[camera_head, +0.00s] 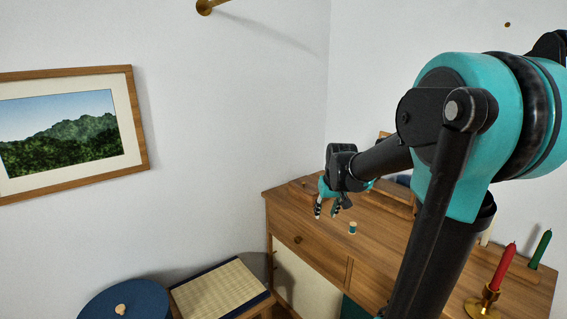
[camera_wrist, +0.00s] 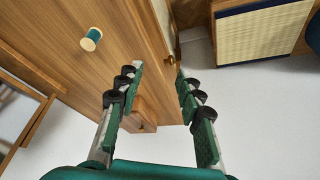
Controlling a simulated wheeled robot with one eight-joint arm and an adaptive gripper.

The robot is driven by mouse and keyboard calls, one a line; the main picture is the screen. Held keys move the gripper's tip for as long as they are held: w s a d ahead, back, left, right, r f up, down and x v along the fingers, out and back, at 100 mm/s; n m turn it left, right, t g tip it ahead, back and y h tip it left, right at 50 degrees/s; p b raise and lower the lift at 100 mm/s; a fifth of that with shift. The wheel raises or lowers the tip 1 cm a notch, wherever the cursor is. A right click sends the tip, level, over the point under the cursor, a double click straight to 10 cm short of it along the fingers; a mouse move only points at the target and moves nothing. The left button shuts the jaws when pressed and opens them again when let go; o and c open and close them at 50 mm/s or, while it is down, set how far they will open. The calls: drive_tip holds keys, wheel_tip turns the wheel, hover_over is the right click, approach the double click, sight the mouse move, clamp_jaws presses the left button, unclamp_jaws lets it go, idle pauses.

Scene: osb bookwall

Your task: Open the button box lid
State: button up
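A teal thread spool (camera_head: 352,228) stands on the dresser near my gripper. A red candle (camera_head: 503,268) in a brass holder and a green candle (camera_head: 541,249) stand at the right. A round blue lidded thing (camera_head: 145,298) and a woven-top stool (camera_head: 220,291) are lower left.

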drive_tip(key=s+f+m, duration=0.1)
drive_tip(key=s+f, duration=0.5)
drive_tip(key=s, duration=0.5)
drive_tip(key=s+f, duration=0.6)
drive_tip(key=s, duration=0.4)
wheel_tip(320, 180, up, 24)
drive_tip(key=m+h, duration=0.1)
drive_tip(key=m, duration=0.1)
hover_over(303, 184)
drive_tip(key=s, duration=0.7)
drive_tip(key=x, duration=1.7)
drive_tip(key=shift+w+a+f, duration=0.3)
drive_tip(key=shift+a, duration=0.05)
clamp_jaws()
